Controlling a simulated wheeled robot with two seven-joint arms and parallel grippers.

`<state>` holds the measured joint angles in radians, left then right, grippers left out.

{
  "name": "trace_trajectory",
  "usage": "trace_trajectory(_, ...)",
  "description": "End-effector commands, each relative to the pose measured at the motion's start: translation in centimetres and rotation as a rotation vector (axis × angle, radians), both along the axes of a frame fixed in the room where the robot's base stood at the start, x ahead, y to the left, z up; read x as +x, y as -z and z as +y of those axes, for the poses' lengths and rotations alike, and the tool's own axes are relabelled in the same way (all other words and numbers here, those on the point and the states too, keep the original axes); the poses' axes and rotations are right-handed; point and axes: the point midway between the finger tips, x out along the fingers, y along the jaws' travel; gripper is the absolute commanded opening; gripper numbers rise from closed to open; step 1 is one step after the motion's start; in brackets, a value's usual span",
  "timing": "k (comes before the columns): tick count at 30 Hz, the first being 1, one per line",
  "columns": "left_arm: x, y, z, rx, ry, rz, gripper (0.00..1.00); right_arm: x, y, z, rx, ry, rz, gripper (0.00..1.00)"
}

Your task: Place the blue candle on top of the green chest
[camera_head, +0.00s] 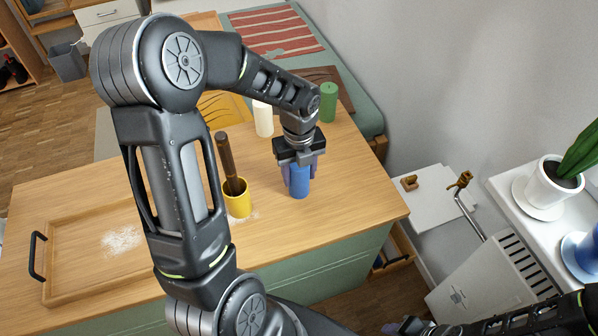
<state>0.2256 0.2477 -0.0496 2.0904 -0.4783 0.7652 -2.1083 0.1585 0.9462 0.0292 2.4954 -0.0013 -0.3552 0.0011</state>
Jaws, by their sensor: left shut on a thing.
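The blue candle (299,183) is upright between the fingers of my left gripper (299,166), which is shut on its upper part. The candle is over the wooden top of a green-sided cabinet (345,262), near its right part; I cannot tell whether its base touches the wood. A long, low green chest-like piece (352,96) with a red striped cloth on it stands behind the cabinet. My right gripper (408,326) only partly shows at the bottom edge, and its jaws cannot be made out.
A yellow mug (237,204) with a dark brown stick stands left of the candle. A white candle (263,119) and a green candle (328,103) stand farther back. A wooden tray (72,277) with white powder lies at left. An open drawer (398,248) shows at right.

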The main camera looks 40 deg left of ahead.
Motion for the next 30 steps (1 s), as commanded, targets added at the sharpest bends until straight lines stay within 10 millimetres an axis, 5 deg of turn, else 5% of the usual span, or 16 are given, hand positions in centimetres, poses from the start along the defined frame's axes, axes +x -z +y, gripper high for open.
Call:
trace_trajectory(2,0.0,0.3,0.0,0.0,0.0,0.0,0.0,0.0,0.2,0.0,0.0,0.0,0.0,0.36)
trace_trajectory(3,0.0,0.3,0.0,0.0,0.0,0.0,0.5,0.0,0.2,0.0,0.0,0.0,0.0,0.36)
trace_trajectory(10,0.0,0.2,0.0,0.0,0.0,0.0,0.69,0.0,0.1,0.0,0.0,0.0,0.0,0.36)
trace_trajectory(22,0.1,-0.5,0.0,0.001,0.0,-0.003,0.69,0.0,0.0,0.0,0.0,0.0,0.0,0.36)
trace_trajectory(30,0.2,-4.8,0.0,0.002,0.0,-0.006,0.69,0.0,-0.1,0.0,0.0,0.0,0.0,0.36)
